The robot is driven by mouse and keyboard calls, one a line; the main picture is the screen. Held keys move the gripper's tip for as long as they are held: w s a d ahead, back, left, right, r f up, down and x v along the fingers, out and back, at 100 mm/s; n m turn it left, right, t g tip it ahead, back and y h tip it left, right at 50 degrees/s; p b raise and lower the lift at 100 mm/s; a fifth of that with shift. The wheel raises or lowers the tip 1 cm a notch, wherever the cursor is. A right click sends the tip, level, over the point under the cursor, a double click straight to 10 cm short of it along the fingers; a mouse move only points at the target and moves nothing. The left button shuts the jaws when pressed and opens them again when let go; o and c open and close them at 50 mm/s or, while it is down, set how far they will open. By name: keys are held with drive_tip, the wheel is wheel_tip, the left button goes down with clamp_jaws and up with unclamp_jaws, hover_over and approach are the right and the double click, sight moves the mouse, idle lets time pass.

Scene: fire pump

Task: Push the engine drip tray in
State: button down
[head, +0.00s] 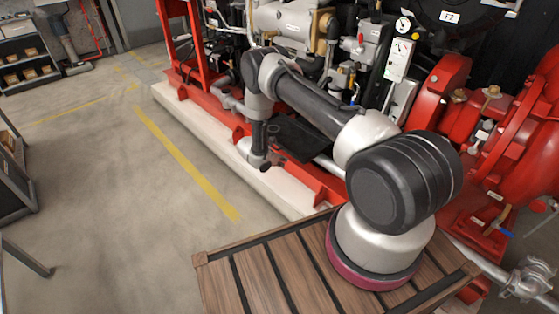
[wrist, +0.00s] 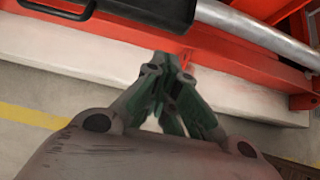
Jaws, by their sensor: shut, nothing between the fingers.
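The engine drip tray (head: 297,138) is a flat black tray low in the red base frame under the engine, in the middle of the head view. Part of it is hidden behind my arm. In the wrist view a black handle (wrist: 62,10) and the dark tray edge (wrist: 150,10) show at the top left, cut off by the frame. My gripper (head: 261,164) hangs down just left of the tray, in front of the frame. In the wrist view my gripper (wrist: 168,68) is shut and empty, apart from the handle in the picture.
The red base rail (head: 215,115) sits on a pale plinth (head: 200,128). A grey pipe (wrist: 250,35) runs beside the tray. The wooden slatted deck (head: 250,280) is in the foreground. Open floor with a yellow line (head: 185,160) lies at left; red pump housings stand at right.

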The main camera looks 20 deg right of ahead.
drive_tip(key=w+d+f, duration=0.2)
drive_tip(key=d+f, duration=0.1)
drive_tip(key=d, duration=0.4)
drive_tip(key=shift+w+f, duration=0.3)
drive_tip(key=shift+d, duration=0.2)
